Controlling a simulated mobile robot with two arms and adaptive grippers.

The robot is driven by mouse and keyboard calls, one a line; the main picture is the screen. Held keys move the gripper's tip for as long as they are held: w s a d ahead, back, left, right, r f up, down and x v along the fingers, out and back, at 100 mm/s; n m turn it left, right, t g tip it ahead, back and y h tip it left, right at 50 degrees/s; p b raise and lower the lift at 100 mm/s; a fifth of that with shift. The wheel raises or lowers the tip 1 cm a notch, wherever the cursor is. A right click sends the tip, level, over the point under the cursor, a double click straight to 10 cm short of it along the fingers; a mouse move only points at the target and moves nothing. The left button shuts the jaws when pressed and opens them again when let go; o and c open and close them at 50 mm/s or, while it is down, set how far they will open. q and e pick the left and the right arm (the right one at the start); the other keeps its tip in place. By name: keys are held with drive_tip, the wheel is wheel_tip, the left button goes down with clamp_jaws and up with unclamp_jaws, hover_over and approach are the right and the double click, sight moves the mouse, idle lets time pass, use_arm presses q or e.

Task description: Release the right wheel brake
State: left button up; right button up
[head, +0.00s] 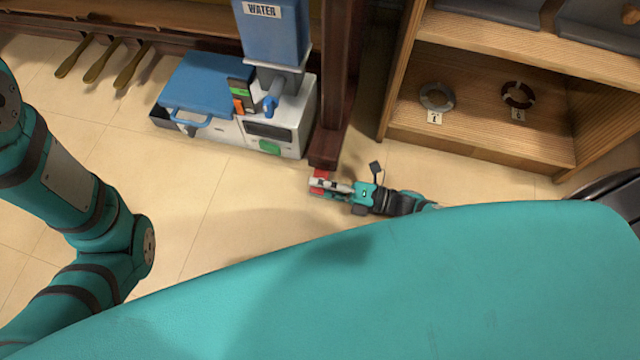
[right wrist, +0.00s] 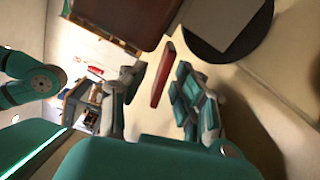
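The right wheel brake is a small red lever (head: 320,175) at the foot of the dark brown piano leg (head: 330,140). In the right wrist view the red lever (right wrist: 163,75) stands out below the brown leg end (right wrist: 130,20), beside a dark round wheel (right wrist: 235,30). My right gripper (head: 328,187) is low by the floor at the leg's foot. It is open in the right wrist view (right wrist: 158,80), with one finger on each side of the lever and gaps showing on both sides. My left arm shows at the left of the head view; its gripper is out of view.
A blue and white machine (head: 280,115) with a water tank (head: 272,35) stands left of the leg. A wooden shelf (head: 480,140) with two labelled rings stands to the right. Gold pedals (head: 103,60) are at upper left. The tiled floor (head: 200,190) between is clear.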

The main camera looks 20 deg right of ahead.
drive_tip(key=shift+c, duration=0.4)
clamp_jaws()
drive_tip(key=shift+a+r+m+p, duration=0.1)
drive_tip(key=shift+r+m+p, duration=0.3)
drive_tip(key=shift+m+p, duration=0.45)
drive_tip(key=shift+r+m+p, duration=0.35)
drive_tip(key=shift+m+p, duration=0.25)
drive_tip(key=shift+m, duration=0.35)
drive_tip(key=shift+w+r+m+p, duration=0.1)
drive_tip(key=shift+r+m+p, duration=0.1)
drive_tip(key=shift+m+p, duration=0.45)
drive_tip(key=shift+r+m+p, duration=0.2)
drive_tip(key=shift+m, duration=0.85)
drive_tip(key=shift+o, duration=0.4)
unclamp_jaws()
